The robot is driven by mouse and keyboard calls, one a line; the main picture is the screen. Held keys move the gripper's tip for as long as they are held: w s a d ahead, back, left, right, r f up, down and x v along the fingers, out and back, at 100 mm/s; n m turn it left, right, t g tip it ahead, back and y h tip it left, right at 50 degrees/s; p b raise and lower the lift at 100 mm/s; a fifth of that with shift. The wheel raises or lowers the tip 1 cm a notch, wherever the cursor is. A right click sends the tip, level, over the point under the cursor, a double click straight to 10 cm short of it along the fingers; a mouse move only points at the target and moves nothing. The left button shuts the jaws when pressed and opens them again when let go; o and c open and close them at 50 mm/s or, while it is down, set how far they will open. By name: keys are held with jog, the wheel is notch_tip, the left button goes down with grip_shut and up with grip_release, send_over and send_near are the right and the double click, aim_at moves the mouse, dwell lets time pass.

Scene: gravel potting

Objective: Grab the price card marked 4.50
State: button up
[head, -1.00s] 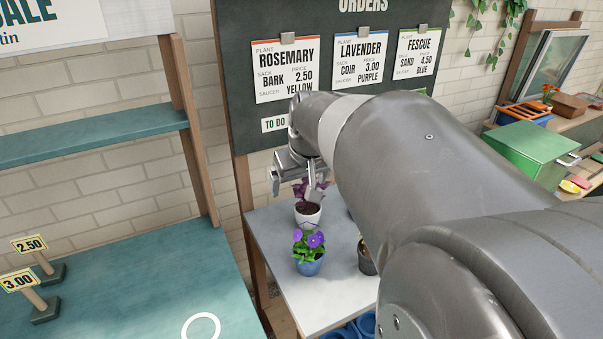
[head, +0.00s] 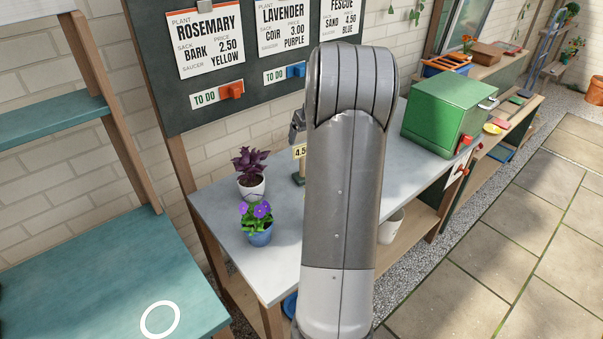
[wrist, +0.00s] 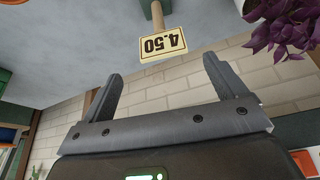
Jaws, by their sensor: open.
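The price card marked 4.50 (head: 299,152) stands on the grey table, partly hidden behind my arm in the head view. In the wrist view the yellow card (wrist: 164,45) appears upside down on its wooden post, just beyond and between my fingertips in the picture. My gripper (wrist: 162,70) is open, with its two fingers apart and nothing between them. In the head view only a bit of my gripper (head: 297,122) shows, above the card; my arm hides the rest.
A dark purple plant in a white pot (head: 251,187) and a purple-flowered plant in a blue pot (head: 258,233) stand left of the card. A green box (head: 447,115) stands at the right. The orders board (head: 180,75) is behind.

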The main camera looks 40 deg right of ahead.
aim_at(303, 147)
jog(key=x, duration=1)
jog(key=shift+a+f, duration=0.2)
jog(key=shift+c, duration=0.4)
jog(key=c, duration=1.5)
jog(key=shift+o, duration=0.2)
jog(key=shift+r, duration=0.15)
